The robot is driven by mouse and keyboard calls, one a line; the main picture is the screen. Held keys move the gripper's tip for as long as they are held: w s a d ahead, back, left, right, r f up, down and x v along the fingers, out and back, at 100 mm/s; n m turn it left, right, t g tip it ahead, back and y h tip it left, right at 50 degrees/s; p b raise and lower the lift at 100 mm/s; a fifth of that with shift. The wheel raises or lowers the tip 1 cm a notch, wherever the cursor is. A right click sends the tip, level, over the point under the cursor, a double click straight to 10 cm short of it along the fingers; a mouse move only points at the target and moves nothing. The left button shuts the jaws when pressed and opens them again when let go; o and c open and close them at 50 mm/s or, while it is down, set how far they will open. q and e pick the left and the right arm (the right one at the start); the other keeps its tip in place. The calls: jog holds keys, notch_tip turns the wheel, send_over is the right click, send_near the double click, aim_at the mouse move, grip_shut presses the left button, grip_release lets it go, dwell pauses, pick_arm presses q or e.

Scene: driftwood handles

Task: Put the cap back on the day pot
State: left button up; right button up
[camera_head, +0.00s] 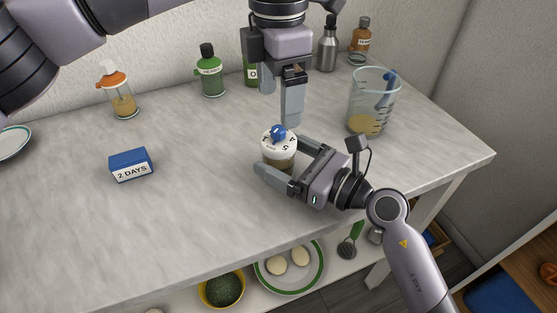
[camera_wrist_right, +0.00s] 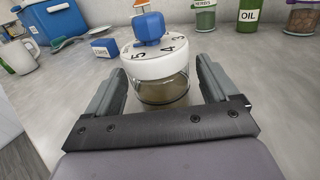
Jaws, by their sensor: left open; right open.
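The day pot is a small glass jar (camera_head: 278,163) with brownish contents; it also shows in the right wrist view (camera_wrist_right: 160,92). Its white numbered cap (camera_head: 279,143) with a blue knob (camera_head: 278,131) sits on the jar's top; the cap also shows in the right wrist view (camera_wrist_right: 160,64). I cannot tell whether it is fully seated. My right gripper (camera_head: 282,158) is open, with one finger on each side of the jar and gaps visible in the wrist view. My left gripper (camera_head: 280,106) is open and empty, pointing down just above and behind the knob.
A blue "2 DAYS" block (camera_head: 131,166) lies to the left. A measuring jug (camera_head: 372,105) with a blue-handled tool stands to the right. Bottles, including a green one (camera_head: 209,76) and an orange-topped one (camera_head: 121,100), line the back. The front left of the counter is clear.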

aim_at(278, 128)
jog(key=shift+c, duration=0.3)
grip_shut()
pick_arm(q)
jog(key=n, duration=0.6)
jog(key=shift+n, duration=0.4)
jog(key=n, duration=0.6)
jog(key=shift+n, duration=0.4)
jog(key=shift+f, duration=4)
